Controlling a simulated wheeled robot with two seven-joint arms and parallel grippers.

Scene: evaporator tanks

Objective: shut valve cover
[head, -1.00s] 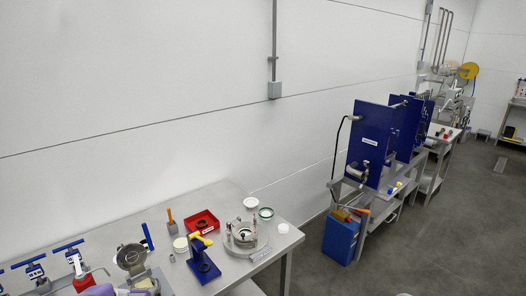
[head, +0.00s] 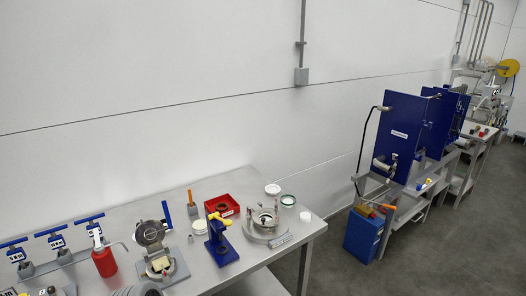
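A small device with a hinged round metal cover (head: 150,232) stands on the bench at lower left; I take this as the valve cover. The cover is raised, tilted up from its grey base (head: 176,272). A pale yellowish piece (head: 160,264) sits on the base below the cover. A blue handle (head: 167,214) stands up at the right of the cover. Neither of my grippers is in view.
The grey bench (head: 235,283) also holds a red bottle (head: 103,261), several blue-handled valves, a blue stand (head: 216,242) with a yellow handle, a red tray (head: 222,206) and a round metal fixture (head: 264,226). Blue panels (head: 402,138) stand on a further bench. Floor at lower right is free.

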